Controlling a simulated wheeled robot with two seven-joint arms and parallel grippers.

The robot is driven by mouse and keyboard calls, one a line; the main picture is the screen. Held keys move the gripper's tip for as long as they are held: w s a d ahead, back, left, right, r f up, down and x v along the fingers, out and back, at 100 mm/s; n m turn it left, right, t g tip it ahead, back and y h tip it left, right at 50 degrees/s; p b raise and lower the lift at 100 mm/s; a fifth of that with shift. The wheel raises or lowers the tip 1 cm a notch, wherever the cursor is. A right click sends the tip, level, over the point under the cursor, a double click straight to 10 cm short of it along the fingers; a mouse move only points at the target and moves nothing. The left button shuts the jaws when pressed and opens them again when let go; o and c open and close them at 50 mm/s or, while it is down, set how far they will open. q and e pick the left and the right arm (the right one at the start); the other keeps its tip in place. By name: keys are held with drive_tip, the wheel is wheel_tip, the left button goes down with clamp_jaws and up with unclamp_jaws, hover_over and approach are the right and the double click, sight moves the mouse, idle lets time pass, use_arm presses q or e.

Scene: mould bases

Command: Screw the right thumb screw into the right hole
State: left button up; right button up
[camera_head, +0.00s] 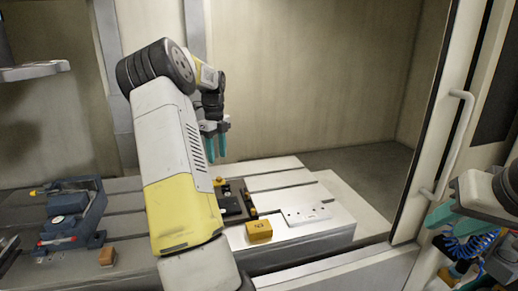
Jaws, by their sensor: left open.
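My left gripper (216,148), with two teal fingers pointing down, hangs above the back of the slotted table. It is open, with nothing visible between its fingers. Below it is a dark fixture (232,206) with small yellow parts, partly hidden behind my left arm. I cannot tell for sure which small part is the right thumb screw or which hole is the right one. My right gripper (440,216) shows as a teal finger at the right edge; its opening is unclear.
A yellow block (259,230) sits on the slotted table (277,180) near its front edge. A blue vise (72,214) and an orange-brown block (107,256) are at the left. The door frame with a handle (457,140) stands at the right.

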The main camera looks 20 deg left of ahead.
sight(219, 178)
use_arm(q)
drive_tip(key=f, duration=0.6)
drive_tip(key=shift+w+a, duration=0.1)
drive_tip(key=shift+w, duration=0.1)
drive_tip(key=n, duration=0.4)
drive_tip(key=shift+r, duration=0.1)
drive_tip(key=n, duration=0.8)
drive_tip(key=shift+n, duration=0.4)
drive_tip(key=n, duration=0.5)
drive_tip(key=shift+f, duration=0.75)
